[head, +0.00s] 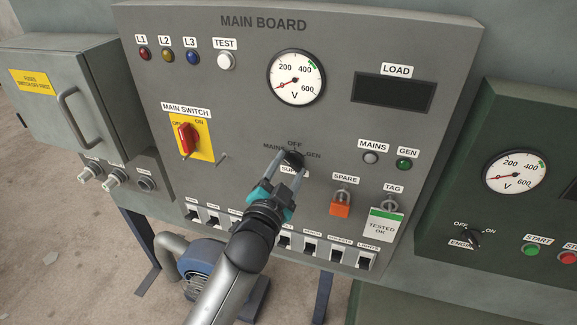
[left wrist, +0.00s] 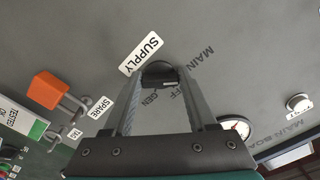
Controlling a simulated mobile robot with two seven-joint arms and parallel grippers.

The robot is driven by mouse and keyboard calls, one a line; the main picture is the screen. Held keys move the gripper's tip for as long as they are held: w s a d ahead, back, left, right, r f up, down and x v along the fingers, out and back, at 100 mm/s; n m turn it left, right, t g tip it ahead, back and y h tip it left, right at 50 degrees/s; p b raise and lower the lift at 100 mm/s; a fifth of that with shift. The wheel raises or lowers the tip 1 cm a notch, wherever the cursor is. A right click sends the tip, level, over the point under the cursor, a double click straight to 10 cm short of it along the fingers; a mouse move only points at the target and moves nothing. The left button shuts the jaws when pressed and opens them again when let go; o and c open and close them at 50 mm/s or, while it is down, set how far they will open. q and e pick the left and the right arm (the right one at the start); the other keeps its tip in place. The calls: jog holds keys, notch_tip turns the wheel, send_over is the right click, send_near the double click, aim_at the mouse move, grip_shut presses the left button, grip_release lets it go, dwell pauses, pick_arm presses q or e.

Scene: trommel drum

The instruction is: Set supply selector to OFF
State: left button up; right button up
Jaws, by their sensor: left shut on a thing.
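The supply selector (head: 293,157) is a small black knob at the middle of the grey main board (head: 350,45). The labels MAINS, OFF and GEN run around its upper side, with a SUPPLY plate below it. My left gripper (head: 291,165) reaches up from below, with one finger on each side of the knob, and is shut on it. In the left wrist view the dark knob (left wrist: 160,73) shows between the two fingertips. The fingers hide much of the knob and part of the SUPPLY plate. I cannot tell which label it points at. My right gripper is not in view.
A red main switch (head: 186,139) on a yellow plate is left of the selector. An orange padlock (head: 340,206) and a TESTED OK tag (head: 382,225) hang to the lower right. A row of breakers (head: 284,241) lies below. A green generator panel (head: 500,130) stands at right.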

pick_arm(q)
jog(key=m+p, duration=0.1)
jog(key=m, duration=0.3)
jog(key=shift+r+m, duration=0.1)
jog(key=shift+m, duration=0.2)
jog(key=m+p, duration=0.1)
jog(key=m, duration=0.4)
jog(key=shift+a, duration=0.1)
jog(key=shift+m, duration=0.3)
jog(key=o, duration=1.4)
jog(key=shift+c, duration=0.2)
jog(key=v, duration=1.5)
jog(key=shift+b, duration=0.3)
jog(key=shift+s, duration=0.1)
